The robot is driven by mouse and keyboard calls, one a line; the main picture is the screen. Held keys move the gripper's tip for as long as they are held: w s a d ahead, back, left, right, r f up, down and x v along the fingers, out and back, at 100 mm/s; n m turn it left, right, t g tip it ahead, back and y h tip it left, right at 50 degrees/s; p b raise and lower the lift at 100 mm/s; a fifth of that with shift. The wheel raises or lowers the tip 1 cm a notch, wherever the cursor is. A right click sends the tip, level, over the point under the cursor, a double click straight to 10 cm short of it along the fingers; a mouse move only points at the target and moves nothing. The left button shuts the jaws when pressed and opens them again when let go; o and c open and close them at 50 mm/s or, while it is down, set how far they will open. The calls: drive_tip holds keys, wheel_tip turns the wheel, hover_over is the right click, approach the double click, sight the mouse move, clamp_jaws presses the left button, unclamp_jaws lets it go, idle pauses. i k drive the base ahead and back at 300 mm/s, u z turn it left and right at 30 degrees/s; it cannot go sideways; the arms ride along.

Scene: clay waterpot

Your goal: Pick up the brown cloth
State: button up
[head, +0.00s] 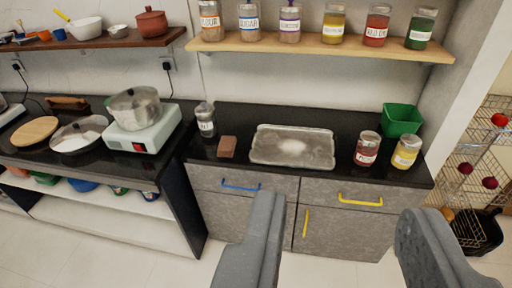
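A small brown rectangular piece (227,147) lies on the black counter, left of a metal tray. It is the only thing there that matches the brown cloth, though it looks block-like and I cannot make out its weave. My gripper (339,208) is in the foreground with its two grey fingers wide apart and nothing between them. The fingers appear in front of the drawers, lower in the picture than the brown piece and to its right, apart from it.
The metal tray (292,147) sits close right of the brown piece. A glass jar (205,120) stands just behind it. A red-brown jar (367,149), a yellow jar (406,152) and a green bin (402,119) stand at right. A jar shelf (350,47) hangs above.

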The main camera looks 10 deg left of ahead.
sight(226, 146)
drive_tip(key=z, duration=0.05)
drive_tip(key=k, duration=1.1)
drive_tip(key=u, duration=0.9)
drive_tip(key=i, duration=2.65)
drive_tip(key=z, duration=0.9)
drive_tip(key=i, duration=0.6)
drive_tip(key=z, duration=0.4)
drive_tip(key=k, duration=0.9)
